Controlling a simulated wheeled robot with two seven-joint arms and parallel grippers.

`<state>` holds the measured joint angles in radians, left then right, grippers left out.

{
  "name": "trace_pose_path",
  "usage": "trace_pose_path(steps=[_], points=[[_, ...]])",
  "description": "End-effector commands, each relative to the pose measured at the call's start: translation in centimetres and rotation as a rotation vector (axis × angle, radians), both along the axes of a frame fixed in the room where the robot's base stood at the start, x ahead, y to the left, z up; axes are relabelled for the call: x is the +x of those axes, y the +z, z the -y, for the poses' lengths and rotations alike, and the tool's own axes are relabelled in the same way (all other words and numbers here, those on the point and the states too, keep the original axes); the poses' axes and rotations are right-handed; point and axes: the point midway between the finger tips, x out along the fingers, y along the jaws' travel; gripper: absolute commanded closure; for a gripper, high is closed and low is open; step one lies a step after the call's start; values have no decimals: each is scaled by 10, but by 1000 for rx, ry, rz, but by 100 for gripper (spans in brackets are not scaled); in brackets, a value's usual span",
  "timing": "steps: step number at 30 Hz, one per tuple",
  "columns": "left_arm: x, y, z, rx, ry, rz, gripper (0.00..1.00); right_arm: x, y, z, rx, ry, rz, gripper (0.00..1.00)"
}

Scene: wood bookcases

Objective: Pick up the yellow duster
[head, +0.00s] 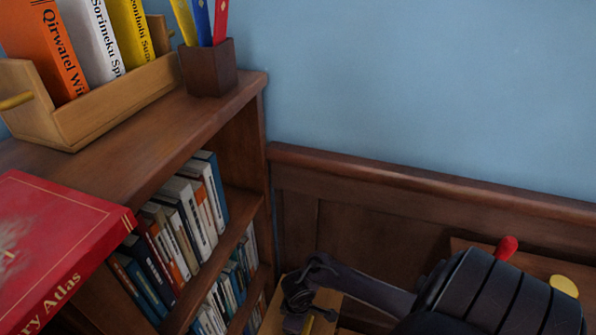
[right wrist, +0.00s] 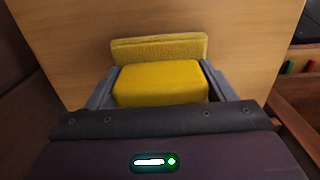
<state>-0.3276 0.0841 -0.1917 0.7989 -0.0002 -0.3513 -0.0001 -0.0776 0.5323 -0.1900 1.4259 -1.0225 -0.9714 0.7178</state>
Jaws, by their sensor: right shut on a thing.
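The yellow duster (right wrist: 160,84) is in the right wrist view, a block with a thin textured yellow slab along its far side. My right gripper (right wrist: 162,88) has one grey finger on each side of the block and is shut on it. A pale wood surface (right wrist: 240,40) lies right behind the duster; I cannot tell whether they touch. In the head view my dark right arm reaches in at the lower right, over a light wood piece (head: 272,318), and hides most of what is there. My left gripper is not in view.
A tall brown bookcase (head: 150,125) full of books stands at the left. On top are a wood book rack (head: 115,100) and a dark pen cup (head: 208,68). A red atlas (head: 60,235) is at the left edge. Brown wall panelling (head: 400,195) runs behind my right arm.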

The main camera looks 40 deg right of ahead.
Motion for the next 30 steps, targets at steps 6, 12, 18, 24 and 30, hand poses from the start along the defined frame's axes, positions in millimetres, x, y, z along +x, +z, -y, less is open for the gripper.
trace_pose_path(steps=[6, 12, 18, 24, 30], points=[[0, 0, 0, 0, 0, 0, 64, 0, 0, 0, 0, 0, 1, 48], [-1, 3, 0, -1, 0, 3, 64, 0, 7, 0, 0, 0, 1, 48], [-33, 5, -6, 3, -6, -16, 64, 1, 37, 0, 1, 1, 4, 48], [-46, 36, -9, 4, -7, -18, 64, 1, 103, 0, 1, 1, 4, 48], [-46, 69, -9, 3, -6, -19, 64, 1, 160, 0, -2, 1, 3, 48]])
